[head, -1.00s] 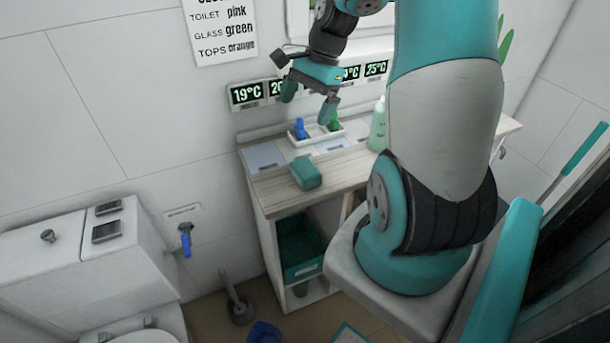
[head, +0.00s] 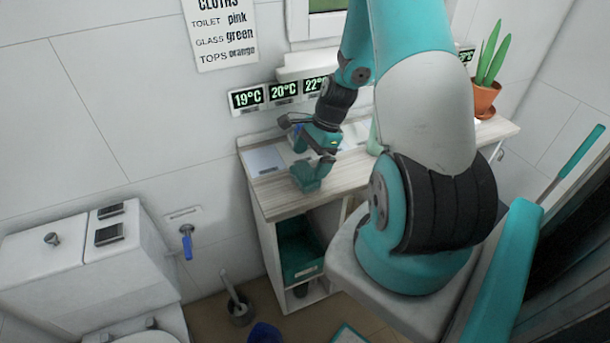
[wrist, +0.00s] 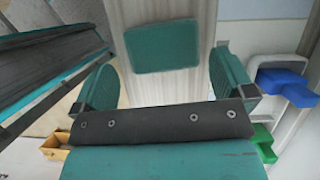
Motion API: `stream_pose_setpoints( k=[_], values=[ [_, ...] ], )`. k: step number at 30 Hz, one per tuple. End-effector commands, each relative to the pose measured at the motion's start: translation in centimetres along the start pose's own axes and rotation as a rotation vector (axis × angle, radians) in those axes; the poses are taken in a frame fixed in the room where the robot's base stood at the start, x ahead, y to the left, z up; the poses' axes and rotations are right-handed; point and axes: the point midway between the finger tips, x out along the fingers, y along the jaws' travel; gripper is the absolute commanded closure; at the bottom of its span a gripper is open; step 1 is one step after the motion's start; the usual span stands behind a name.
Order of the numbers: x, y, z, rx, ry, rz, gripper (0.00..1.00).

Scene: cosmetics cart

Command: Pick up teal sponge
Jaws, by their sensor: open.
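The teal sponge (head: 303,178) lies on the wooden cart top near its front edge, partly hidden by my gripper in the head view. In the wrist view the sponge (wrist: 162,46) is a rounded teal block on the pale wood, ahead of and between the two fingers. My gripper (wrist: 164,70) is open, with teal pads on either side and nothing held. In the head view my gripper (head: 314,160) is low over the cart top, right at the sponge. I cannot tell whether a finger touches it.
A blue item (wrist: 285,84) and a green item (wrist: 263,142) stand in a white holder to the right in the wrist view. A potted plant (head: 486,95) stands on the cart's right end. Temperature displays (head: 283,92) line the wall behind. A toilet (head: 90,260) is at left.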

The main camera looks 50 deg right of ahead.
Motion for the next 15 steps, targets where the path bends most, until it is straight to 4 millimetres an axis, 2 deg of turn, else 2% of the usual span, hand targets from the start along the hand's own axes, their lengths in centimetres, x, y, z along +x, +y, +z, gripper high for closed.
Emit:
stream_pose_setpoints(
  k=[9,15],
  values=[
    [4.0,-0.1,-0.3,0.000,-0.002,0.005,0.00],
    [5.0,-0.2,-0.4,0.000,0.000,0.001,0.00]
  ],
)
